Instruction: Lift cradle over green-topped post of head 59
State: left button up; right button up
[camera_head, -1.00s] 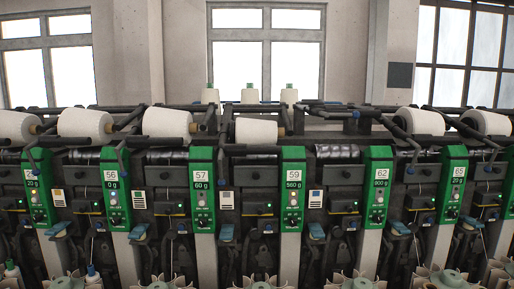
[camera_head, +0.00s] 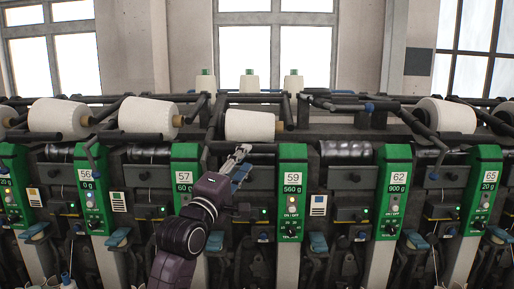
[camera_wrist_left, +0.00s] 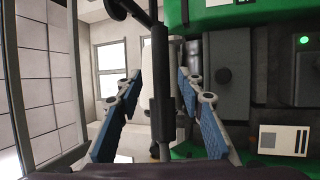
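The green-topped post of head 59 (camera_head: 292,208) stands right of centre in the head view, with its number label near the top. A white cone (camera_head: 250,125) sits in the dark cradle (camera_head: 288,112) up and left of that post. My left gripper (camera_head: 242,152) is just below the cone, left of the post. In the left wrist view it is open (camera_wrist_left: 158,78), with blue-padded fingers on both sides of a dark bar (camera_wrist_left: 161,95). Gaps show between the fingers and the bar. Whether this bar belongs to the cradle I cannot tell. My right gripper is not in view.
Green posts of head 57 (camera_head: 185,180) and head 62 (camera_head: 393,195) stand on either side. Other white cones (camera_head: 149,115) lie along the row. Dark rails and arms crowd the space around the cradle. Several green-capped cones (camera_head: 249,82) stand behind.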

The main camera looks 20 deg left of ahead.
aim_at(253, 151)
pick_arm(q)
jog(key=shift+p+x, duration=0.35)
jog(key=shift+x, duration=0.85)
jog(key=x, duration=0.3)
jog(key=shift+w+d+p, duration=0.15)
jog(key=shift+w+p, duration=0.1)
jog(key=shift+p, duration=0.1)
jog(key=shift+w+r, duration=0.1)
jog(key=shift+w, duration=0.35)
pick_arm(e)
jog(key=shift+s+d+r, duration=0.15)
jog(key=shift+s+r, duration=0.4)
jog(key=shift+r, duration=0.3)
pick_arm(q)
jog(key=shift+c, duration=0.5)
grip_shut()
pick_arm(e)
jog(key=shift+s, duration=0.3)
